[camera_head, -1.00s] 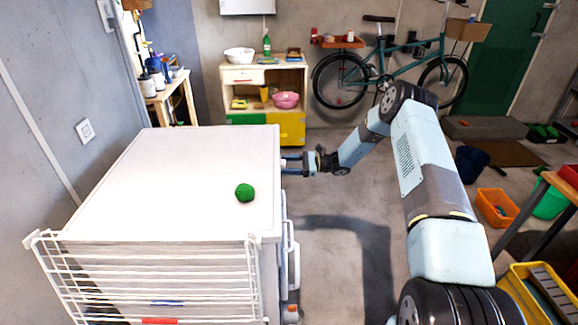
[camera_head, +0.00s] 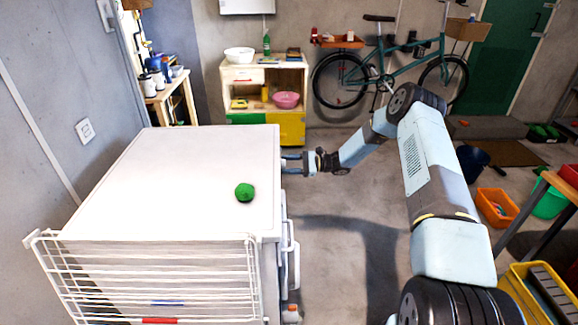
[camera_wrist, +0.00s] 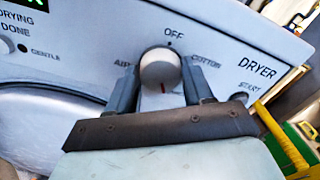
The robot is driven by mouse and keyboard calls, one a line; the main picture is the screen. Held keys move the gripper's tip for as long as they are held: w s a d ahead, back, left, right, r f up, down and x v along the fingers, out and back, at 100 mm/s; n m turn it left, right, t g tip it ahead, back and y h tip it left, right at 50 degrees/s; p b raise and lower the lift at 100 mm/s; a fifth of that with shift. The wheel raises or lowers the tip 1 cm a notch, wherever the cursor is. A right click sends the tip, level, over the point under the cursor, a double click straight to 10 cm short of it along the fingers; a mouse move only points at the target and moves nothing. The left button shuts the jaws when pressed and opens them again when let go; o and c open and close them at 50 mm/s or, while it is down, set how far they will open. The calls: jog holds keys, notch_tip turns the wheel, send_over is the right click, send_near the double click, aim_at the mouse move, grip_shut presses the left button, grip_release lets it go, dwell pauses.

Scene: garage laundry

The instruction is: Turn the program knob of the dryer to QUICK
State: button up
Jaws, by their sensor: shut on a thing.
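The white dryer (camera_head: 150,180) stands at left in the head view, its front facing right. In the wrist view its panel (camera_wrist: 240,50) shows the round program knob (camera_wrist: 158,68) with a red mark at its lower edge, pointing down. OFF is printed above the knob, COTTON to its right and a partly covered label starting "AI" to its left. I see no QUICK label; the panel below the knob is hidden by my gripper. My gripper (camera_wrist: 160,82) is shut on the knob, one finger on each side. In the head view my gripper (camera_head: 293,163) reaches the dryer's front edge.
A green ball (camera_head: 244,192) lies on the dryer top. A white wire rack (camera_head: 150,275) stands at the dryer's near side. The START button (camera_wrist: 240,98) is right of the knob. Open floor (camera_head: 335,210) lies right of the dryer. Orange and yellow bins are at far right.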

jog(key=o, duration=1)
jog(key=d, duration=1.4)
jog(key=shift+w, duration=0.15)
jog(key=shift+a+f, duration=0.1)
